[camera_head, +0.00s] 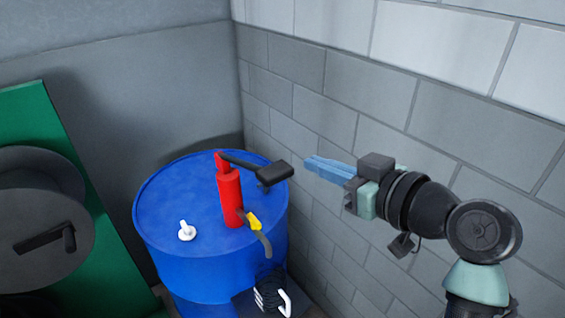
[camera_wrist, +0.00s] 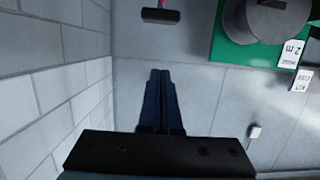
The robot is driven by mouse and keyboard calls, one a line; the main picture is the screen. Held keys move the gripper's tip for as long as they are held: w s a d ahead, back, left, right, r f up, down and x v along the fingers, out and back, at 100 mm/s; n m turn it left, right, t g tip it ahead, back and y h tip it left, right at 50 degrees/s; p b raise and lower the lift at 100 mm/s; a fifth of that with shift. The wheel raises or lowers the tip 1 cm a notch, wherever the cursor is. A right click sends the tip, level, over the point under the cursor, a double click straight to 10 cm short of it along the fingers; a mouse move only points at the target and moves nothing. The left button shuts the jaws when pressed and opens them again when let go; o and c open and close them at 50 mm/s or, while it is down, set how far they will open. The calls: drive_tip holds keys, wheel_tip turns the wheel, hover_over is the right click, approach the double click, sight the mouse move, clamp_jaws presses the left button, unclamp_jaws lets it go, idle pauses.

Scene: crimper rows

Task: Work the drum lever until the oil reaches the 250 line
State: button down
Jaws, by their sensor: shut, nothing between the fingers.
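A blue drum (camera_head: 190,270) stands in the corner with a red hand pump (camera_head: 230,197) upright on its lid. The pump's black lever (camera_head: 250,163) reaches out to the right and ends in a black grip (camera_head: 274,173). A yellow spout (camera_head: 254,222) with a grey hose end points down at the drum's right front. My gripper (camera_head: 308,164) is shut and empty, with its blue fingers pointing left, to the right of the grip and apart from it in the picture. In the wrist view the shut fingers (camera_wrist: 160,78) point at a black and red part (camera_wrist: 160,15) at the top edge. No 250 line or oil level can be made out.
A white cap (camera_head: 186,231) sits on the drum lid. A dark object with a white handle (camera_head: 285,300) is below the spout. A green panel with a grey reel (camera_head: 40,225) is at left. A block wall (camera_head: 330,110) runs close behind my arm.

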drive_tip(key=p, duration=0.4)
hover_over(282, 169)
drive_tip(key=s, duration=0.3)
drive_tip(key=f, duration=0.4)
drive_tip(key=f+p, duration=0.1)
drive_tip(key=shift+w+f, duration=0.15)
drive_tip(key=shift+w, duration=0.1)
drive_tip(key=shift+f, duration=0.6)
